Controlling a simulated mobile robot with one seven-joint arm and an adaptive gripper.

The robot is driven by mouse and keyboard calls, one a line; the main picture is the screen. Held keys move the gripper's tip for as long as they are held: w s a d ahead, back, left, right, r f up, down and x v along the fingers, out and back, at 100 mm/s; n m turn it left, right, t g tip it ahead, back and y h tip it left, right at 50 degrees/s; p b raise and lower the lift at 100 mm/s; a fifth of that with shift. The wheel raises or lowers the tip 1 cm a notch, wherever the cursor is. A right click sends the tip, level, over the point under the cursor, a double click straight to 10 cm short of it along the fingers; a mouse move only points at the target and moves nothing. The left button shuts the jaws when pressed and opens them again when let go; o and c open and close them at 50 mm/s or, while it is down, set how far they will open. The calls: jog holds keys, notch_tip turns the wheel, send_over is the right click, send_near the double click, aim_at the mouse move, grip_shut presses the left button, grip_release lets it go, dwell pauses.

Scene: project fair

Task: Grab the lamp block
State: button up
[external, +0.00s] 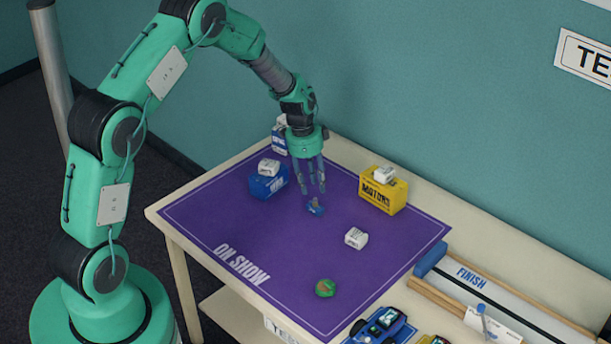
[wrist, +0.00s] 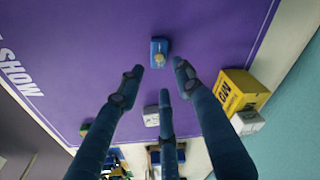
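The lamp block is a small blue block (external: 315,209) with a small yellowish-tan bulb-like piece on top. It stands on the purple mat (external: 255,225), near the mat's middle. In the wrist view the lamp block (wrist: 160,45) lies just beyond the fingertips, between the two upper fingers. My gripper (external: 318,188) has three fingers pointing down, above the lamp block. The wrist view shows the gripper (wrist: 158,78) with its fingers spread apart and nothing between them.
A yellow box (external: 380,197) with a white block on top stands right of my gripper. A blue box (external: 266,187), also topped by a white block, stands left. A white block (external: 356,238) and a green-red round thing (external: 325,288) lie toward the front. Toy cars and a track are at the right.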

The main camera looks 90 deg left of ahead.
aim_at(315, 198)
jog(key=shift+w+a+f+b, duration=0.1)
jog(key=shift+f+b, duration=0.1)
jog(key=shift+f, duration=0.65)
jog(key=shift+w+d+f+b, duration=0.15)
jog(key=shift+f+b, duration=0.1)
jog(key=shift+f, duration=0.6)
jog(key=shift+w+a+f+b, duration=0.1)
jog(key=shift+a+f+b, duration=0.1)
jog(key=shift+f, duration=0.65)
grip_shut()
